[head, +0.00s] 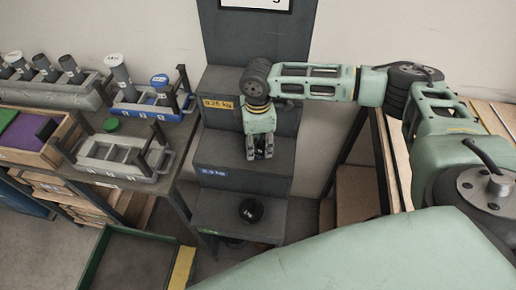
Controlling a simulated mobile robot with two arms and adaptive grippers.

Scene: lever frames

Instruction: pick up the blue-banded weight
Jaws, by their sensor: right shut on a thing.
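My right gripper (260,153) reaches down from the arm in front of the dark stepped stand (230,142). Its fingers are shut on a small dark thing, which sits at the place of the blue-banded weight by the blue-labelled step. The fingers hide most of it, and I cannot make out its band. I cannot tell whether it touches the step. A round black weight (251,211) rests on the lowest step, below the gripper and apart from it. My left gripper is not in view.
The upper step bears a yellow label (218,104), the middle one a blue label (221,173). At left, a bench holds a blue rack (150,112), a grey rack (110,160) and a wooden tray (30,157). A green-edged tray (98,262) lies low in front.

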